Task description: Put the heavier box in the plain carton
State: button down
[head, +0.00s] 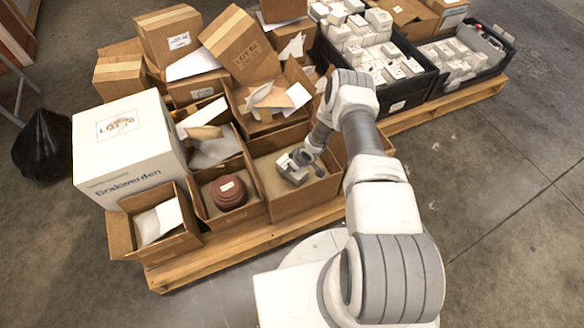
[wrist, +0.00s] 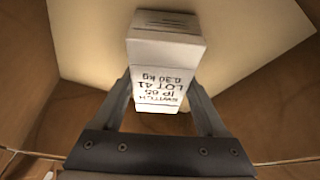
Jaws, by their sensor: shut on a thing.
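In the wrist view the box (wrist: 165,50) sits between the two fingers (wrist: 160,92). Its upside-down print reads SWITCH, IP 65, LOT 41, 0.30 kg. I cannot tell whether the box touches the floor. Several similar white boxes (head: 366,45) fill a black crate (head: 410,92) at the back; their weights are not readable.
Left of this carton stand a carton (head: 243,208) with reddish discs (head: 228,192) and a small carton (head: 180,243) with white paper. A large white box (head: 125,150) stands farther left. A second black crate (head: 492,68) is at right.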

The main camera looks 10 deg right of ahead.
jog(key=shift+f, duration=0.15)
grip_release()
